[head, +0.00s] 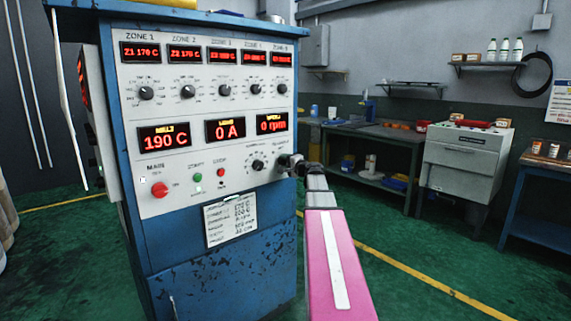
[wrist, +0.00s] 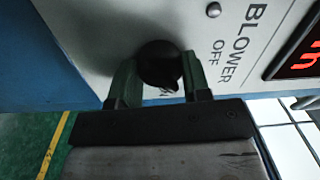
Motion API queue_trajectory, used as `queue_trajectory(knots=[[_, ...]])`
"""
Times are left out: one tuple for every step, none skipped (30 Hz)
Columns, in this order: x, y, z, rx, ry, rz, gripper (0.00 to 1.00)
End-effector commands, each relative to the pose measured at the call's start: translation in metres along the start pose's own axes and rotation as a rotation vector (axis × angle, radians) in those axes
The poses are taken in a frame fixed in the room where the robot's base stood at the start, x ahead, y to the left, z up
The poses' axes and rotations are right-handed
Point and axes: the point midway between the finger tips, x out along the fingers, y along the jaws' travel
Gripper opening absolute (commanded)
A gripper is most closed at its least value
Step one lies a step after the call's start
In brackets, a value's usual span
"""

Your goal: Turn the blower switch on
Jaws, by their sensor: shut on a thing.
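The blower switch (wrist: 158,60) is a round black knob on the white panel face, beside the printed words BLOWER and OFF in the wrist view. My gripper (wrist: 160,70) is shut on it, with one finger on each side of the knob. A pointed part of the knob faces the gripper's palm, close to a partly covered label. I cannot tell its exact setting. In the head view my gripper (head: 290,164) is at the right edge of the control cabinet's panel (head: 225,130) and hides the switch.
A speed knob (head: 258,165) sits just left of my gripper, with red and green buttons further left. Red displays read 190 C, 0 A and 0 rpm. A workbench (head: 375,133) and a grey machine (head: 465,160) stand behind right. Green floor is clear between.

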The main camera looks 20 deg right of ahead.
Motion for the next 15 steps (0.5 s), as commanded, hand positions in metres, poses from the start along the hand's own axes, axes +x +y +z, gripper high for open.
queue_trajectory(knots=[[-0.0005,0.0001,-0.0002,0.044,0.004,-0.001,0.2],[-0.0006,0.0002,-0.0002,0.072,0.005,-0.002,0.2],[-0.0005,0.0002,-0.0002,0.11,0.006,-0.003,0.2],[-0.0006,0.0002,-0.0001,0.139,0.007,-0.004,0.2],[-0.0005,0.0002,-0.0001,0.167,0.008,-0.004,0.2],[-0.0006,0.0003,-0.0001,0.205,0.009,-0.005,0.2],[-0.0006,0.0003,0.0,0.233,0.01,-0.006,0.2],[-0.0006,0.0004,0.0,0.26,0.012,-0.007,0.2],[-0.0006,0.0004,0.0001,0.298,0.013,-0.008,0.2],[-0.0006,0.0004,0.0001,0.324,0.014,-0.008,0.2],[-0.0006,0.0004,0.0001,0.351,0.015,-0.009,0.2],[-0.0006,0.0005,0.0001,0.386,0.017,-0.01,0.2],[-0.0006,0.0005,0.0001,0.411,0.018,-0.01,0.2],[-0.0007,0.0005,0.0001,0.436,0.019,-0.011,0.2],[-0.0007,0.0005,0.0001,0.467,0.02,-0.012,0.2]])
